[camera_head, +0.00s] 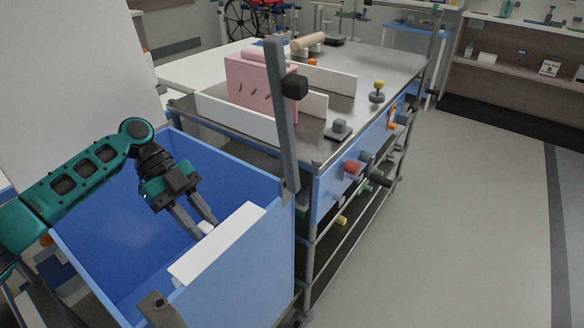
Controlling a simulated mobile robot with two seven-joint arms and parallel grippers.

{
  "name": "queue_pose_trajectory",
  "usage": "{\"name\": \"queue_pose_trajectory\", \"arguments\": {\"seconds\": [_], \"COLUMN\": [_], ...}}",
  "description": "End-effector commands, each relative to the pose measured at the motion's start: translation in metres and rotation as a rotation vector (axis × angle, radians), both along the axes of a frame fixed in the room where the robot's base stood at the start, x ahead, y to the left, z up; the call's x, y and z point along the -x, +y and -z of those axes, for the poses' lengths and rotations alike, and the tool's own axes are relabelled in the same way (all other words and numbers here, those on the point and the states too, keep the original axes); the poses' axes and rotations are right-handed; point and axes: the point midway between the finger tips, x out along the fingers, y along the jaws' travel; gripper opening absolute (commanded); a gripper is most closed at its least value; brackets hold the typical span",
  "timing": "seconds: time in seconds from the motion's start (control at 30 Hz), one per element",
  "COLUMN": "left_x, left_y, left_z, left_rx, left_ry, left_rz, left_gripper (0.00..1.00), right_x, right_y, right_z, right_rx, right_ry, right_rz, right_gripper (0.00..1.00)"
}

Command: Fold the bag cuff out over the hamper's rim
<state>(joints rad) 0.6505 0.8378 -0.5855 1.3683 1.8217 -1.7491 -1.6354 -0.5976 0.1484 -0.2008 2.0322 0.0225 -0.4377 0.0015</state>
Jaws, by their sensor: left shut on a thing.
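The hamper (262,262) is an open blue bin at the lower left, beside a metal cart. The bag cuff appears as a white flat flap (222,243) along the hamper's near right rim. It lies lengthwise at that rim; its exact tilt is hard to tell. My left gripper (205,229) reaches down into the hamper's opening from the left. Its fingers are shut on a small white tab (206,227) at the flap's inner side. The hamper's near left corner is partly cut off. My right gripper is not in view.
The metal cart (398,64) stands against the hamper, with a pink box (247,82), white dividers and small items on top. A grey upright post (283,125) rises by the hamper's far right corner. Coloured knobs stick out of the cart's side. The floor at right is clear.

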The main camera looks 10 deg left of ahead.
Motion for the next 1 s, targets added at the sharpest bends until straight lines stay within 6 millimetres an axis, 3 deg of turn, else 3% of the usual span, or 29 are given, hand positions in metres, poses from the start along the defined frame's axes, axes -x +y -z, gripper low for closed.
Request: {"name": "queue_pose_trajectory", "arguments": {"seconds": [0.1,0.4,0.87,1.0], "left_x": [0.003,0.004,0.005,0.006], "left_y": [-0.009,-0.012,-0.013,-0.015], "left_z": [-0.008,-0.019,-0.019,-0.025], "left_rx": [-0.045,-0.171,-0.215,-0.245], "left_ry": [-0.019,-0.07,-0.09,-0.101], "left_rz": [0.01,0.011,0.012,0.014], "left_gripper": [0.04,0.04,0.04,0.04], "right_x": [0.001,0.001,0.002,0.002], "right_y": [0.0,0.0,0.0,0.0], "right_z": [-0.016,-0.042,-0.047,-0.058], "right_rx": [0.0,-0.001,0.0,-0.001], "right_ry": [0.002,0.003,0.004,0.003], "right_rz": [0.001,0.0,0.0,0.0], "right_gripper": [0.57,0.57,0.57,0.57]}}
